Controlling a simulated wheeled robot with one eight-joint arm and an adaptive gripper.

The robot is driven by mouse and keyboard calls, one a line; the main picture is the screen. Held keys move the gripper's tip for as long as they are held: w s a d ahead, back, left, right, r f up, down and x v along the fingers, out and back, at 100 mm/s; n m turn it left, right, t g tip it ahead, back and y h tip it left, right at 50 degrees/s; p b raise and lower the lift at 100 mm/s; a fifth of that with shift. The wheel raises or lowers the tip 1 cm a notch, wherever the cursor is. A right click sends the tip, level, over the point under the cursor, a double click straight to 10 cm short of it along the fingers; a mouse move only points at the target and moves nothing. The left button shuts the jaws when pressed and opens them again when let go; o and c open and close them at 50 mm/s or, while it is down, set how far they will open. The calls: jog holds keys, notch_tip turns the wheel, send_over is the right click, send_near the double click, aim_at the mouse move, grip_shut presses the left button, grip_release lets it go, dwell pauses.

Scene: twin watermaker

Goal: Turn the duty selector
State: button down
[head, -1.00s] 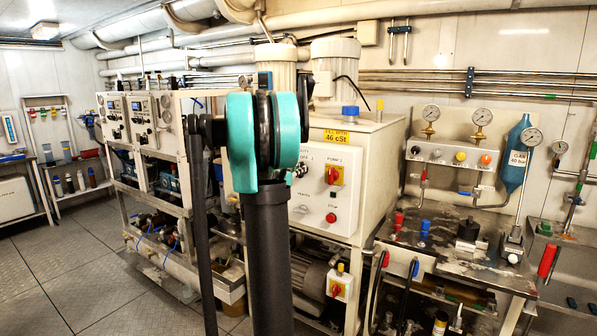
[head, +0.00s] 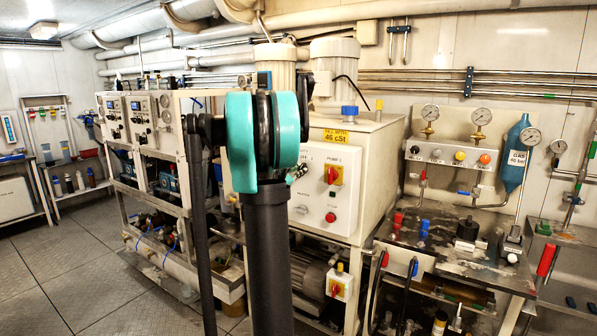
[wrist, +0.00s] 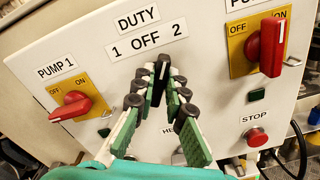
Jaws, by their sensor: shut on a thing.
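The duty selector (wrist: 162,68) is a black knob with a white line, below the labels 1, OFF and 2 on the pale panel. In the wrist view its line points up and slightly right, between OFF and 2. My gripper (wrist: 161,80) has its green, black-padded fingers closed in on the knob from both sides, shut on it. In the head view my arm hides the selector, and only a small part of my gripper shows beside it.
The red pump 1 switch (wrist: 70,106) is left of the selector, and a larger red pump switch (wrist: 268,46) is right. A red stop button (wrist: 257,137) sits lower right. A bench with gauges (head: 480,117) stands further right.

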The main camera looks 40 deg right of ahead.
jog(key=shift+s+f+m, duration=0.1)
jog(key=shift+m, duration=1.2)
jog(key=c, duration=1.6)
grip_release()
jog(key=shift+o, duration=0.2)
jog(key=v, duration=1.2)
